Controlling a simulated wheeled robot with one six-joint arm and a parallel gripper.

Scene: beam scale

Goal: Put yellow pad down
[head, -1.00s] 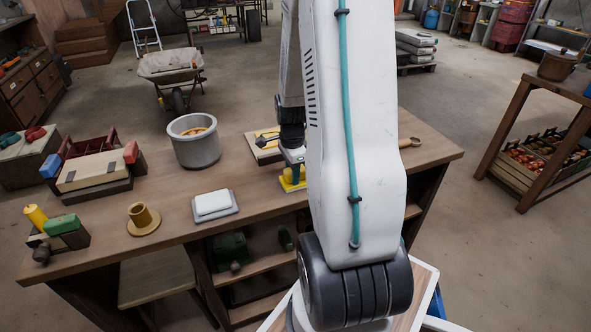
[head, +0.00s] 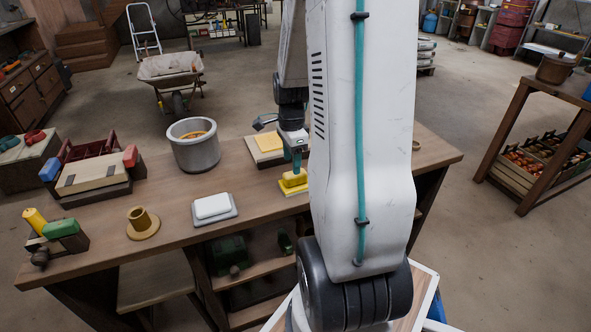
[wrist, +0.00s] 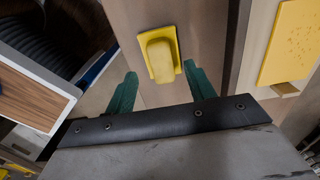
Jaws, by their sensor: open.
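The yellow pad (head: 293,188), a flat yellow base with a raised rounded yellow block on top, rests on the wooden workbench (head: 246,200), close to its front edge. It also shows in the wrist view (wrist: 160,54), upright and apart from the fingers. My gripper (head: 297,163) is just above it in the head view, with its green fingers pointing down. In the wrist view my gripper (wrist: 160,70) is open, one finger toward each side of the block, with nothing held. My arm hides part of the bench right of the pad.
A pale board with a yellow sheet (head: 268,142) lies behind the pad. A grey pot (head: 195,153), a white block on a grey plate (head: 213,207), a brass-coloured flanged piece (head: 142,222) and a toolbox (head: 92,175) stand to the left. Bare bench lies between pad and plate.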

